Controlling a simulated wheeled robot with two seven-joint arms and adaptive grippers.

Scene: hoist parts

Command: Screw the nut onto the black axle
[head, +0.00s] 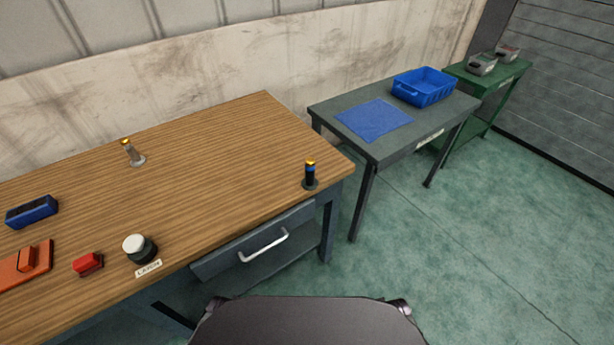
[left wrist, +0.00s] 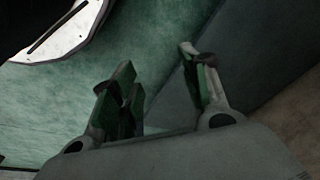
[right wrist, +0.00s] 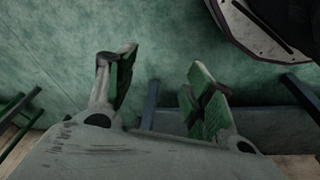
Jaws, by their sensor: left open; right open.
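A black axle (head: 310,175) stands upright on a dark round base near the right end of the wooden workbench. A second, pale metal axle (head: 131,153) with a yellow top stands on a grey round base farther back to the left. I cannot tell which piece is the nut at this size. My left gripper (left wrist: 158,68) is open and empty in the left wrist view. My right gripper (right wrist: 160,72) is open and empty in the right wrist view. Neither gripper shows in the head view, and neither is near an axle.
The wooden workbench (head: 220,150) also holds a blue box (head: 32,211), an orange plate (head: 38,272), a red block (head: 88,263) and a white-topped dark knob (head: 140,248). A grey table (head: 335,107) bears a blue mat (head: 374,119) and a blue crate (head: 424,87). The bench's middle is clear.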

